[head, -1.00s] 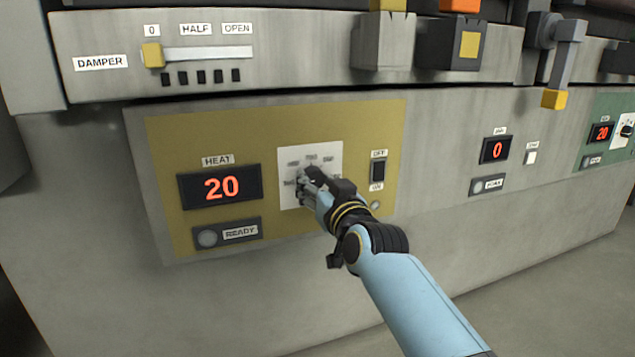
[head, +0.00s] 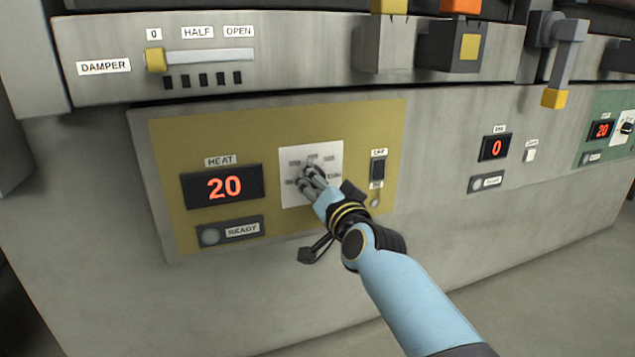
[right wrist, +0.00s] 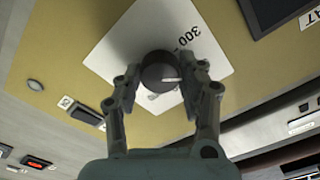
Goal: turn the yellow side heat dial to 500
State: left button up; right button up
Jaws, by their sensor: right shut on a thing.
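The yellow side panel (head: 225,135) carries a HEAT display (head: 223,187) reading a red 20. Right of it is a white dial plate (head: 328,152) with small labels, mostly too small to read. The dark round heat dial (right wrist: 160,72) shows in the right wrist view, with a white pointer line; a "300" mark is legible on its plate (right wrist: 208,45). My right gripper (right wrist: 162,84) is shut on the dial, one finger on each side. In the head view my right gripper (head: 309,174) covers the dial. My left gripper is not in view.
A READY lamp (head: 209,236), unlit, sits below the display. An OFF/ON switch (head: 378,169) is close right of the dial plate. The damper slider (head: 155,60) is above at 0. A green panel (head: 619,157) is far right.

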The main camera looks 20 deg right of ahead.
dwell(0.4)
jog(key=o, duration=1.2)
jog(key=shift+c, duration=0.2)
jog(key=s, duration=1.2)
jog(key=shift+d, duration=0.25)
